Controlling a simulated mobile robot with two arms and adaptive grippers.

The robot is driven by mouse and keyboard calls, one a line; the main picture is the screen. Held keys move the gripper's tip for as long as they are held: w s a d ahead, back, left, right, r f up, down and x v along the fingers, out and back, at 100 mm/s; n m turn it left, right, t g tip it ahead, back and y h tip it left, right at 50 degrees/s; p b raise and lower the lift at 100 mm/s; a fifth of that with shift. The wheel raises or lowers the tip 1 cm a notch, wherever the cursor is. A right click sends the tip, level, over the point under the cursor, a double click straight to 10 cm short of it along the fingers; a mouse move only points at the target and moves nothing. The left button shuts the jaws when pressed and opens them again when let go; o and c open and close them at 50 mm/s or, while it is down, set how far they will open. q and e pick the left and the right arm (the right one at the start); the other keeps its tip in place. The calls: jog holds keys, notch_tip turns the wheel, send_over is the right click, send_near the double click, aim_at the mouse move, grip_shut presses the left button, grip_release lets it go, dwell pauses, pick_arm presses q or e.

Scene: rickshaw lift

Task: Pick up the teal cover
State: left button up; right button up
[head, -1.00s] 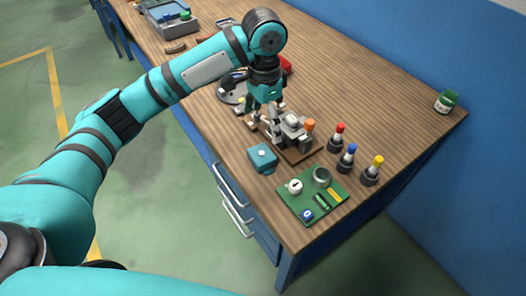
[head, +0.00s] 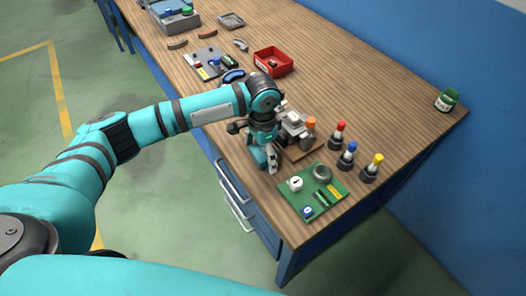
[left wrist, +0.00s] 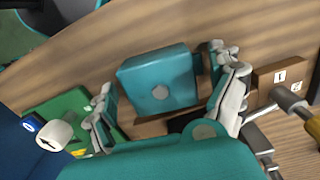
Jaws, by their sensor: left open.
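The teal cover (left wrist: 152,70) is a small square block with a round grey spot on its face, on the wooden bench in the left wrist view. My left gripper (left wrist: 163,82) is open, with one finger on each side of the cover. I cannot tell whether the fingers touch it. In the head view the left gripper (head: 266,161) points down over the cover (head: 256,156), and the hand hides most of it. My right gripper is in no view.
A grey fixture (head: 296,127) on a brown board stands right beside the gripper. A green board (head: 322,203) lies at the near corner. Red, blue and yellow-tipped bottles (head: 347,155) stand to the right. A red bin (head: 273,62) is farther back.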

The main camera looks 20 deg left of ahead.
pick_arm(q)
jog(key=c, duration=1.3)
